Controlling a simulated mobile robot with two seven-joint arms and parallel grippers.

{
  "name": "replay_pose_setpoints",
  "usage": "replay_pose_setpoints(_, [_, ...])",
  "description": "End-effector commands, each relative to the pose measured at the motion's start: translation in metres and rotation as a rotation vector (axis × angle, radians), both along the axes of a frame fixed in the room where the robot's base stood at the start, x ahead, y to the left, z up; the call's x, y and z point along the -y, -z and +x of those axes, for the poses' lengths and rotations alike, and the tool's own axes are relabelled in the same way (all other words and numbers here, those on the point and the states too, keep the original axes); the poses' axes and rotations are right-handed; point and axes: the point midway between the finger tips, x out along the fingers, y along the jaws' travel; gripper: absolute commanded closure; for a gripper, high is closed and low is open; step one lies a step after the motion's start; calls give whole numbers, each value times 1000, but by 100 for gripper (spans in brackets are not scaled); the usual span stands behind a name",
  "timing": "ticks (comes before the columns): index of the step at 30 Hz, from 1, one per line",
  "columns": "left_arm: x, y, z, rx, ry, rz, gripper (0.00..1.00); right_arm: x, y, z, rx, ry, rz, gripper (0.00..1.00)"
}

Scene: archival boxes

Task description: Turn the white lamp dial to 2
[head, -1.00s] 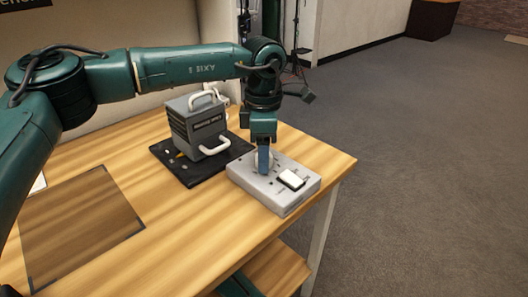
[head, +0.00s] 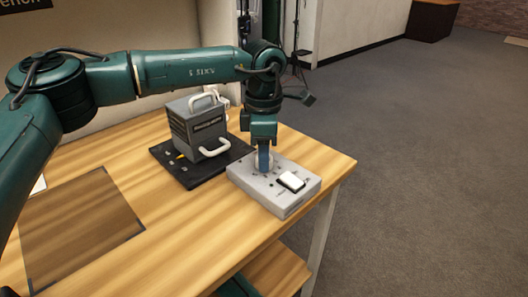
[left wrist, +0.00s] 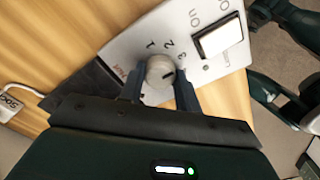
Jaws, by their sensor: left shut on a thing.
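The white lamp dial (left wrist: 160,72) is a round knob on a light grey control box (head: 245,178), near the table's right edge. My left gripper (left wrist: 159,80) points down over the box, with one finger on each side of the dial, shut on it. In the left wrist view the numbers 1, 2 and 3 show beside the dial. A dark pointer mark lies on the knob's right side, nearer the 3 side; its exact reading is hard to tell. In the head view my fingers (head: 264,160) hide most of the dial.
A white rocker switch (head: 291,181) sits on the same box, with "On" printed beside it. A grey box with white handles (head: 197,127) stands on a black base (head: 182,169) to the left. A brown mat (head: 78,225) lies farther left. The table's front middle is clear.

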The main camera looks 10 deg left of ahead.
Motion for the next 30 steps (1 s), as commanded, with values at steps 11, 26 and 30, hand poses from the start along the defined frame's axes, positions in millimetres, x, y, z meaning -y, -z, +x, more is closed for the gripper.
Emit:
replay_pose_setpoints(11, [1, 0, 0, -1, -165, -1, 90, 1, -3, 0, 2, 3, 3, 64])
replay_pose_setpoints(26, [1, 0, 0, -1, -542, -2, 90, 3, -5, -2, 1, 10, 10, 64])
replay_pose_setpoints(30, [1, 0, 0, 0, -613, -2, 90, 3, -6, -2, 1, 12, 11, 64])
